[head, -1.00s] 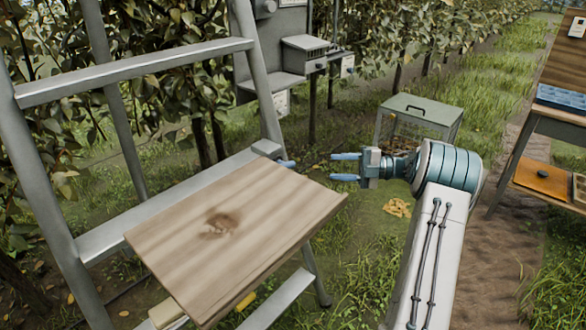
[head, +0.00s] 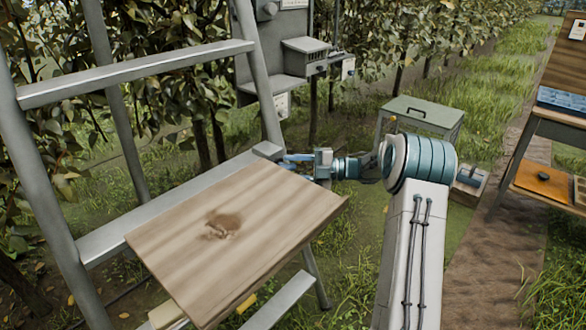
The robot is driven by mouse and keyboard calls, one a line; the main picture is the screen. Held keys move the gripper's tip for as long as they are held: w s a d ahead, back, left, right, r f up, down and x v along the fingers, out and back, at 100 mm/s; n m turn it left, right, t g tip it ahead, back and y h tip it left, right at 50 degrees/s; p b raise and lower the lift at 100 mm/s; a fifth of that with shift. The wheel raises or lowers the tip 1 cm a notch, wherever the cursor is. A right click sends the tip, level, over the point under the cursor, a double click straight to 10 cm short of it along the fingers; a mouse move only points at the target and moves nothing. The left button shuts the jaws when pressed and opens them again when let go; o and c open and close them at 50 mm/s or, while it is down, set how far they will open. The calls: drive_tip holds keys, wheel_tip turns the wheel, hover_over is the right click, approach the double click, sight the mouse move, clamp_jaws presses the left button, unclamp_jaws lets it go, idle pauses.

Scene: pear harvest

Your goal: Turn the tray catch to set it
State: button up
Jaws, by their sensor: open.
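A grey control box (head: 303,50) stands on a post behind the ladder. A green-lidded cage (head: 420,112) stands on the grass behind my arm. A wooden bench (head: 560,120) with a blue tray is at the right. Trees line the left; the grass path is open.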

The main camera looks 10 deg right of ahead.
drive_tip(key=shift+c, duration=0.2)
clamp_jaws()
drive_tip(key=shift+n+h+b, duration=0.5)
drive_tip(key=shift+n+b, duration=0.2)
drive_tip(key=shift+b, duration=0.2)
drive_tip(key=shift+r+n+g+h, duration=0.3)
drive_tip(key=shift+n+h, duration=0.1)
drive_tip(key=shift+h, duration=0.1)
drive_tip(key=shift+o, duration=0.2)
unclamp_jaws()
drive_tip(key=v, duration=1.3)
drive_tip(key=shift+s+d, duration=0.2)
drive_tip(key=shift+d, duration=0.15)
